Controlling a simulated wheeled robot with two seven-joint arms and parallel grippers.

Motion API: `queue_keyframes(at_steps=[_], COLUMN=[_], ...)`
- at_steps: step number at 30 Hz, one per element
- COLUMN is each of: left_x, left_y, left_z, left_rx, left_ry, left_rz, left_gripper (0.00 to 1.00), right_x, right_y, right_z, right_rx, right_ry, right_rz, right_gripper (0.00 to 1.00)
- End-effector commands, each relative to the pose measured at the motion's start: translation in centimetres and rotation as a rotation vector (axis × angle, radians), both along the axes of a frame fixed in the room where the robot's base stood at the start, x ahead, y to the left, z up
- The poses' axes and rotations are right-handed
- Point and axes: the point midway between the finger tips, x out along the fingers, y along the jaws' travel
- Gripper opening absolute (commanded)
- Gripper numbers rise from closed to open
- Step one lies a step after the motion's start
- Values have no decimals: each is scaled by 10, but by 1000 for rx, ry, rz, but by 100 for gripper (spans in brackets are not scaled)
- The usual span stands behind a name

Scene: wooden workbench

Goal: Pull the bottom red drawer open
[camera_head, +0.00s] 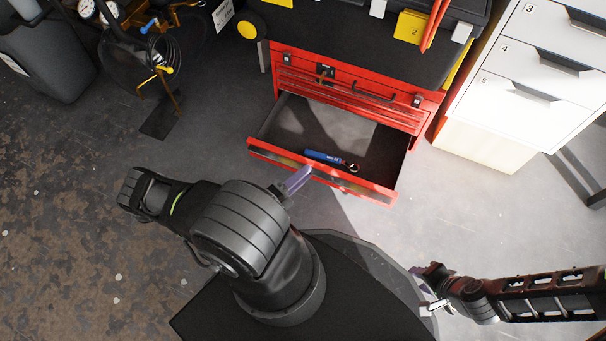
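The red tool chest (345,88) stands at the top middle. Its bottom red drawer (383,193) is pulled well out, and its dark interior is visible. A blue-handled tool (325,158) lies inside near the front. My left gripper (297,180) is at the drawer's front edge, left of its middle. My arm hides most of this gripper, so its grip and any contact with the drawer are unclear. My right gripper (430,290) is low at the right, well away from the drawer. Its finger opening is too small to tell.
A white numbered drawer cabinet (530,70) stands right of the chest. A grey bin (45,62) and a rack with hoses and gauges (145,45) are at the upper left. The floor left of the drawer is clear.

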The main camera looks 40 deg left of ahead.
Motion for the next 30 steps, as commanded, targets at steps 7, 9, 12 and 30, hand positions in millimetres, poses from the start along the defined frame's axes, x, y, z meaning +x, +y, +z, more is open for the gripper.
queue_keyframes(at_steps=[7,9,12,30], left_x=[-1,-3,-12,-79], left_y=[0,0,1,4], left_z=[0,0,0,0], left_rx=[0,0,1,0], left_ry=[0,0,2,0], left_rz=[0,0,0,-1], left_gripper=[26,26,26,26], right_x=[0,0,0,-3], right_y=[0,0,0,0], right_z=[0,1,3,14], right_rx=[0,0,0,0], right_ry=[0,0,0,5], right_rz=[0,0,0,3], right_gripper=[36,36,36,36])
